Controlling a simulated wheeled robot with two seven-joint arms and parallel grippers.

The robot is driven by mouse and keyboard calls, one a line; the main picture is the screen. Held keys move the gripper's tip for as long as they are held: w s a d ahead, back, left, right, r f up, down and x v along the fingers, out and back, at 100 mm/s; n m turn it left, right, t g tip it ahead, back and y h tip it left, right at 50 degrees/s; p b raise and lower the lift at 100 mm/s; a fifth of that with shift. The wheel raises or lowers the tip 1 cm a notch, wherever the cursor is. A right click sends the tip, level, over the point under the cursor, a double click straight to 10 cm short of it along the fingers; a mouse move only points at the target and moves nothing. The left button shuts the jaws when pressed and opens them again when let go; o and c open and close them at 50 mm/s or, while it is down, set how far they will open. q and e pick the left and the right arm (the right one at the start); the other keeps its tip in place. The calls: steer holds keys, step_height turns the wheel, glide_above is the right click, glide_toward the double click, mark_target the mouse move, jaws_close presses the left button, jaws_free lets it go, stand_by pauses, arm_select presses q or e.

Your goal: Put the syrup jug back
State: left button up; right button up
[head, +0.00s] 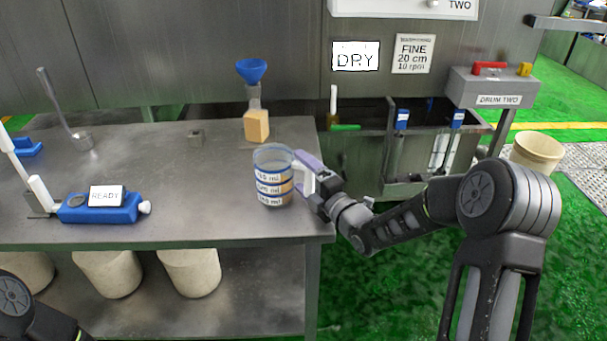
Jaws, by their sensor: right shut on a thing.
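The syrup jug (272,180) is a clear measuring jug with a blue rim, white marked bands and amber-brown contents. It is upright at the right end of the steel table (215,220). My right gripper (304,176) comes in from the right and is shut on the jug's handle side, with its fingers partly hiding the handle. I cannot tell whether the jug's base touches the table top. Only a dark part of my left arm shows at the lower left; its gripper is out of view.
A blue device labelled READY (100,206) sits on the table's left. A ladle (80,140) is at the back left. An open trough (355,165) lies right of the table. The table's middle is clear.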

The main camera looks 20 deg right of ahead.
steer(key=shift+f, duration=0.15)
steer(key=o, duration=1.4)
steer(key=shift+r, duration=0.2)
steer(key=b+v, duration=0.2)
steer(key=v, duration=1)
